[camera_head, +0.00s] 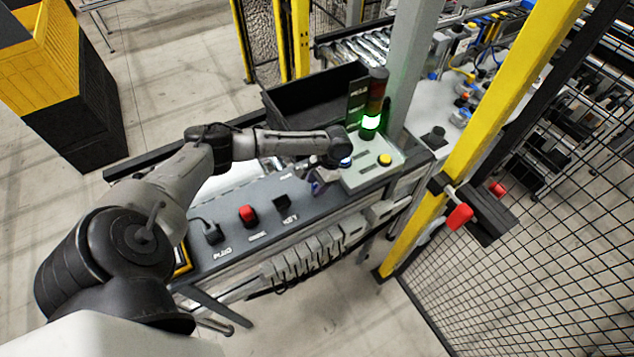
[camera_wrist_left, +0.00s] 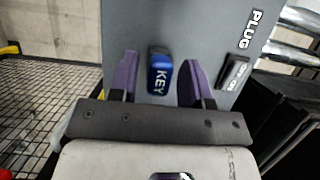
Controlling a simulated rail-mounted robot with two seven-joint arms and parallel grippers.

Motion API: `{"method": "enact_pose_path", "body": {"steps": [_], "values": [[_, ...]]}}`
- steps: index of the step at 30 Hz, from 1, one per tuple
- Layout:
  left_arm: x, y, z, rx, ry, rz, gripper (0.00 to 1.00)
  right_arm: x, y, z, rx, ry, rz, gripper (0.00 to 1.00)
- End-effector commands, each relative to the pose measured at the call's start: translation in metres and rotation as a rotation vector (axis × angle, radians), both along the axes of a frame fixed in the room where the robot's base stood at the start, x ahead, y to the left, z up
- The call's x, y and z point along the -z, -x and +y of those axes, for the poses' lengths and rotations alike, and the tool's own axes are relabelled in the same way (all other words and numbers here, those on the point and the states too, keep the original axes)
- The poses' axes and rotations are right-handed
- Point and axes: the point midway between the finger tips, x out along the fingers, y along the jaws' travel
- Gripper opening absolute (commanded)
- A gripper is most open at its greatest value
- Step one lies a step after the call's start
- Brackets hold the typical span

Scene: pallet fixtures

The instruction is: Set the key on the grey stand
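The blue key (camera_wrist_left: 159,74), lettered KEY, is between the two purple fingers of my left gripper (camera_wrist_left: 157,78) in the left wrist view. Gaps show on both sides of it, so the gripper is open around it. A grey surface is behind the key. In the head view my left gripper (camera_head: 319,184) points down at the right part of the grey bench (camera_head: 240,231), and the key cannot be made out there. A small black holder (camera_head: 282,203) sits above a KEY label on the bench. I cannot tell which part is the grey stand. My right gripper is not in view.
A red part (camera_head: 248,215) and a black plug (camera_head: 212,233) sit on the bench. A light-grey control box (camera_head: 367,172) carries a yellow button and a lit green signal tower (camera_head: 373,105). A black bin (camera_head: 305,101) is behind; a yellow post (camera_head: 485,120) and mesh fence stand right.

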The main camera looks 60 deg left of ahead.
Motion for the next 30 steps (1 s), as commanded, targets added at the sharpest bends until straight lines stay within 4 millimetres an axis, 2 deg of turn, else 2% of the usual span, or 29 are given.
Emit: {"method": "enact_pose_path", "body": {"steps": [11,14,24,30], "values": [[-0.005,-0.001,0.001,0.0,0.0,-0.002,0.48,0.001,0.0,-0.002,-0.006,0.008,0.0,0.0],[-0.016,-0.006,0.001,0.0,0.0,-0.003,0.48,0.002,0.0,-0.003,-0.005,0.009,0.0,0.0],[-0.074,-0.031,0.0,0.0,0.001,-0.005,0.48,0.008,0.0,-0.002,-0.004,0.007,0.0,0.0],[-0.099,-0.041,0.001,-0.001,0.0,-0.003,0.48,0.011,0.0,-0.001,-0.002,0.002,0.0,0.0]]}}
